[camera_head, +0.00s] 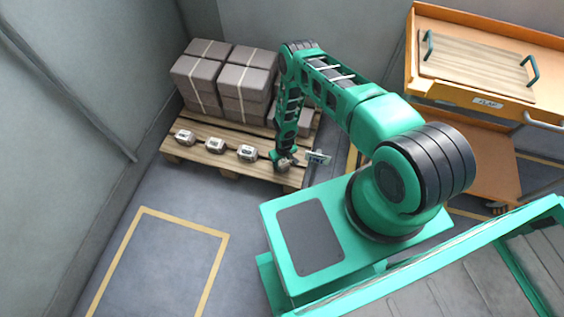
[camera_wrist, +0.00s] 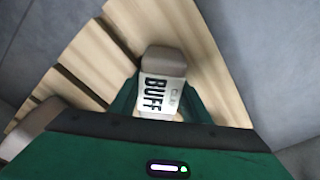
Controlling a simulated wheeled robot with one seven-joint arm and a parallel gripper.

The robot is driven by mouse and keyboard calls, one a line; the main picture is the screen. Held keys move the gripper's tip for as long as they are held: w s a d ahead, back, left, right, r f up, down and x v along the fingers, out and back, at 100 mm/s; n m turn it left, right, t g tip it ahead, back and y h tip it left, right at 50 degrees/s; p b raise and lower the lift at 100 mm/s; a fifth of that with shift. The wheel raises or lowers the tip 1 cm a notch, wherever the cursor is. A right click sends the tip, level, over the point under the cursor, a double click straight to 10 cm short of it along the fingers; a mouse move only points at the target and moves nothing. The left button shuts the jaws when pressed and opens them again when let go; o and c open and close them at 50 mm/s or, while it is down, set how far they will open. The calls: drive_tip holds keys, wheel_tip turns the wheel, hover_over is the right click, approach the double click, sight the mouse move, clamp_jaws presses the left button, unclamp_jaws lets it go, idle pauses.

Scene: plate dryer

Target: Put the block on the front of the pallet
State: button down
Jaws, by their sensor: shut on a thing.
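The wooden pallet (camera_head: 200,158) stands on the floor at the back, and its slats also show in the wrist view (camera_wrist: 205,50). My gripper (camera_head: 285,160) is low over the pallet's front right part, pointing down. In the wrist view my gripper (camera_wrist: 160,108) is shut on a grey-brown block (camera_wrist: 162,60) with a white label reading "BUFF". The held block is mostly hidden in the head view. Whether it touches the slats I cannot tell.
Three small labelled blocks (camera_head: 215,145) sit in a row along the pallet's front, left of my gripper. Grey strapped cartons (camera_head: 198,73) are stacked behind them. An orange cart (camera_head: 480,103) stands at right. A yellow-outlined floor area (camera_head: 160,260) in front is clear.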

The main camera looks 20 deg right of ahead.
drive_tip(key=c, duration=1)
unclamp_jaws()
